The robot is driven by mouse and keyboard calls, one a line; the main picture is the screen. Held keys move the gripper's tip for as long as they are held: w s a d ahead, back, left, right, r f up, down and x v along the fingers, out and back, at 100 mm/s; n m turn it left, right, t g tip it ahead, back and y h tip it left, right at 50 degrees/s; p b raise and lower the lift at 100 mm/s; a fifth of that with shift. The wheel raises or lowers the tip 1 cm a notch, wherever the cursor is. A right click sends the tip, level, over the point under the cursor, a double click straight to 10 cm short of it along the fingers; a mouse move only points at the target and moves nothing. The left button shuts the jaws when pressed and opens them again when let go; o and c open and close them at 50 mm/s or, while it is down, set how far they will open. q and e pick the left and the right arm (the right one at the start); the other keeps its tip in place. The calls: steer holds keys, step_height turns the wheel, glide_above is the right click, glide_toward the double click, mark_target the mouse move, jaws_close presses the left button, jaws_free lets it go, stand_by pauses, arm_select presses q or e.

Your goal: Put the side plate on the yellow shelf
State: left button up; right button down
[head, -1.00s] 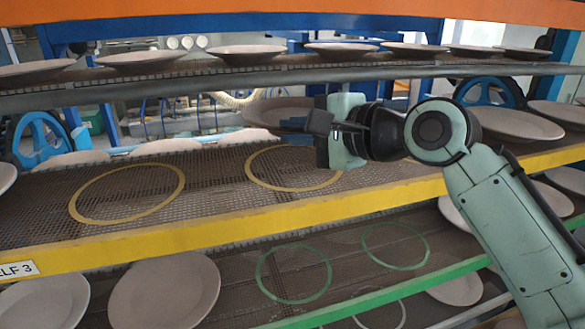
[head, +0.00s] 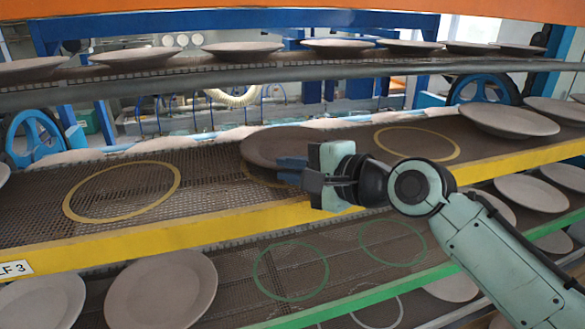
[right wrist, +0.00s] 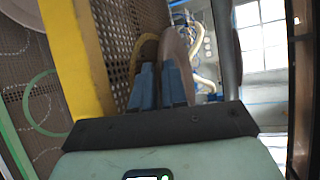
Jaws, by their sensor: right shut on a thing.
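The side plate (head: 272,141) is a dark brownish-grey plate just above the yellow shelf (head: 190,229), over the middle yellow ring (head: 262,180), which it mostly hides. My right gripper (head: 290,172) is shut on the plate's near right rim. In the right wrist view the blue fingers (right wrist: 160,88) pinch the plate (right wrist: 174,50), seen nearly edge-on beside the mesh and a yellow ring (right wrist: 143,46). I cannot tell whether the plate touches the mesh. My left gripper is not in view.
Empty yellow rings lie left (head: 122,191) and right (head: 416,144) on the yellow shelf. A plate (head: 508,120) sits farther right on it. A shelf with several plates runs close above. The green-edged shelf (head: 380,292) below holds plates and empty green rings.

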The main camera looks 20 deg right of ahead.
steer(key=c, duration=1.5)
jaws_free()
steer(key=shift+f, duration=0.1)
steer(key=shift+o, duration=0.4)
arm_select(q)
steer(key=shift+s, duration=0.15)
arm_select(e)
steer(key=shift+s, duration=0.1)
steer(key=shift+s+d+r, duration=0.1)
steer(key=shift+r, duration=0.15)
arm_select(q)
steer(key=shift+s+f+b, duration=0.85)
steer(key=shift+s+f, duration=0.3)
arm_select(e)
steer(key=v, duration=1.1)
steer(key=shift+s, duration=0.35)
steer(key=shift+d, duration=0.15)
